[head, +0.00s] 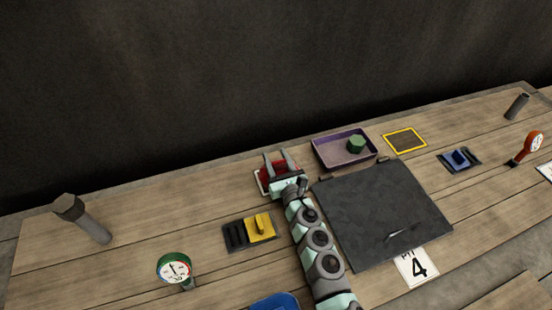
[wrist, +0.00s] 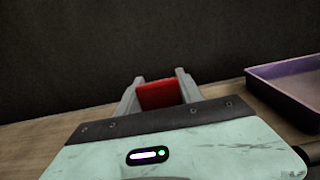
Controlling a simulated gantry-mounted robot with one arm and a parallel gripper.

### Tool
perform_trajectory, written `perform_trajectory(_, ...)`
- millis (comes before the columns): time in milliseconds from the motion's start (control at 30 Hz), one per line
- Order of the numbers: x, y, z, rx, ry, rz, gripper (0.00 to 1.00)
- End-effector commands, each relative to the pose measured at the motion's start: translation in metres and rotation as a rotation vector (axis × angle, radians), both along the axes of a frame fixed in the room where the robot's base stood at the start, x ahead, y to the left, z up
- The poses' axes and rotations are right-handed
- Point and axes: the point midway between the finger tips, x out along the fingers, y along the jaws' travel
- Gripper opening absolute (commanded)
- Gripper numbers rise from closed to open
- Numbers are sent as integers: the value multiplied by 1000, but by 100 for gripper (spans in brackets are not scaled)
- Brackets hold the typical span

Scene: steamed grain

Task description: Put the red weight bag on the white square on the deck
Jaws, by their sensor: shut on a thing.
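The red weight bag (head: 270,171) is between the fingers of my gripper (head: 278,160) at the back of the deck. In the wrist view the red bag (wrist: 160,94) fills the gap between the two fingers (wrist: 160,88), which are shut on it. The white square (head: 259,190) shows as a pale edge under and beside the bag. The bag and my gripper hide most of the square. I cannot tell whether the bag touches the square or is slightly above it.
A purple tray (head: 328,153) with a green block (head: 356,145) stands to the right. A dark hatch (head: 380,210), a yellow switch (head: 260,227) and a green-rimmed gauge (head: 174,268) are nearby. A yellow-edged square (head: 405,140) lies farther right.

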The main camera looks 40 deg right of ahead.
Motion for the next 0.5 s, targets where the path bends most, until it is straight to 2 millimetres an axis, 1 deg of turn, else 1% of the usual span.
perform_trajectory(33,1,1,1,-1,-2,2,46)
perform_trajectory(267,0,0,0,0,-1,1,65)
perform_trajectory(500,0,0,0,0,0,1,65)
